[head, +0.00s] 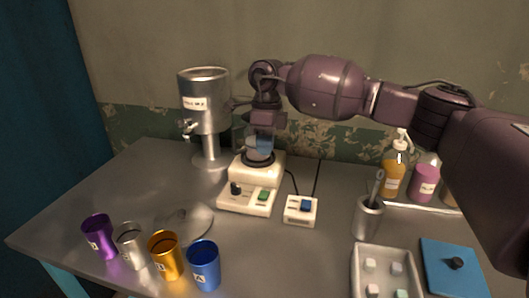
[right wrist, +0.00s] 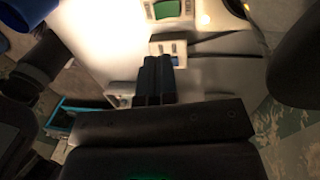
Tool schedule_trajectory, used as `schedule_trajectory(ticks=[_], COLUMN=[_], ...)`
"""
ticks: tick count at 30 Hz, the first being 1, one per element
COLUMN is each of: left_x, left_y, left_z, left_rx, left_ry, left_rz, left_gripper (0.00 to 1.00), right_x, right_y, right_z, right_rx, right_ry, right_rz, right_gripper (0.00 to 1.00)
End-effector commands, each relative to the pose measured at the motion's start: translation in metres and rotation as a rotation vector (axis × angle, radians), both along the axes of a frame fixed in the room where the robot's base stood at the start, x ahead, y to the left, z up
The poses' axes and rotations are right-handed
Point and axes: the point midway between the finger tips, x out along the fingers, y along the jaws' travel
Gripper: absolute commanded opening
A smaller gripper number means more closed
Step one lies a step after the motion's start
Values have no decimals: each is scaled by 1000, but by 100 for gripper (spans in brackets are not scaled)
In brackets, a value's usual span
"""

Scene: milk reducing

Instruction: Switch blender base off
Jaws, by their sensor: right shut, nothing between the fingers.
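The white blender base (head: 245,202) stands mid-table, with a black knob (head: 236,188) and a green switch (head: 263,195) on its front. A clear jar with bluish content (head: 258,150) sits on top. In the right wrist view the green switch (right wrist: 166,9) shows at the top edge, with a small glowing light beside it. My right gripper (head: 264,122) is above the base, overlapping the jar in the head view; its closed, empty fingers (right wrist: 158,62) show in the wrist view. I cannot tell whether it touches anything. My left gripper is out of view.
A small white box with a blue switch (head: 301,210) sits right of the base. A metal dispenser (head: 207,105) stands behind left. Several cups (head: 204,265) line the front left. A brush holder (head: 367,217), white tray (head: 384,255) and bottles (head: 393,176) are at right.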

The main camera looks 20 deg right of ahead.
Motion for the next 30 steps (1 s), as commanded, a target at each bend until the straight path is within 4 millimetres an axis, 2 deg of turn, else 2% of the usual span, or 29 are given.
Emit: schedule_trajectory(ticks=[3, 15, 21, 30], left_x=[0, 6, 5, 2], left_y=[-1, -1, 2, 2], left_z=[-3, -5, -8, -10], left_rx=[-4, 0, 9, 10], left_ry=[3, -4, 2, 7], left_rz=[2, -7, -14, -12], left_gripper=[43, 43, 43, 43], right_x=[-3, -12, -14, -15], right_y=[1, 8, 10, 10], right_z=[-24, -92, -112, -118], right_rx=[-1, 0, 0, 1], right_ry=[6, 5, 2, -1], right_rz=[1, 0, 0, 0], right_gripper=[0, 0, 0, 0])
